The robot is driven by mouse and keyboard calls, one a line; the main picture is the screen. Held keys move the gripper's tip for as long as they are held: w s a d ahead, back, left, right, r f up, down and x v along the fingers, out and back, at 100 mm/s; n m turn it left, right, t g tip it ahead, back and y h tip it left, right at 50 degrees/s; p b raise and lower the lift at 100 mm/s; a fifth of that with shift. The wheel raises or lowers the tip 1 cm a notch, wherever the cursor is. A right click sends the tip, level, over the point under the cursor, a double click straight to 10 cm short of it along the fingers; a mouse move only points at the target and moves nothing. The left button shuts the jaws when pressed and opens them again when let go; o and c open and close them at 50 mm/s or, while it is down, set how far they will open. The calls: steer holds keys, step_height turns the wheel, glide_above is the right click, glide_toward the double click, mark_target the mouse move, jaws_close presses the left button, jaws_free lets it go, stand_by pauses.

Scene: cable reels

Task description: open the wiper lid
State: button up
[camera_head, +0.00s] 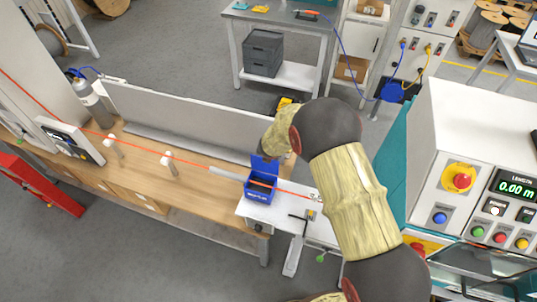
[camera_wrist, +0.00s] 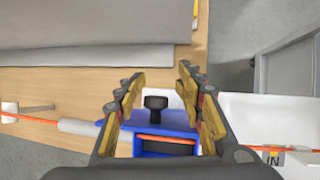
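The wiper is a small blue box (camera_head: 260,192) on the white bench end, with an orange cable (camera_head: 293,191) running through it. Its blue lid (camera_head: 264,168) stands raised at the back edge, and the box interior is visible. In the wrist view the lid (camera_wrist: 182,119) carries a black knob (camera_wrist: 155,103), and the cable crosses the opening below it. My gripper (camera_wrist: 159,78) is open, its two fingers apart on either side of the knob, with gaps visible. In the head view my arm hides the fingers.
A wooden bench (camera_head: 150,172) runs left, with a grey upright panel (camera_head: 195,120) behind it and white cable guides along the line. A grey tube (camera_head: 228,173) adjoins the wiper. A control cabinet (camera_head: 460,150) stands close on the right.

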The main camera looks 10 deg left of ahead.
steer(key=v, duration=1.2)
steer(key=shift+a, duration=0.1)
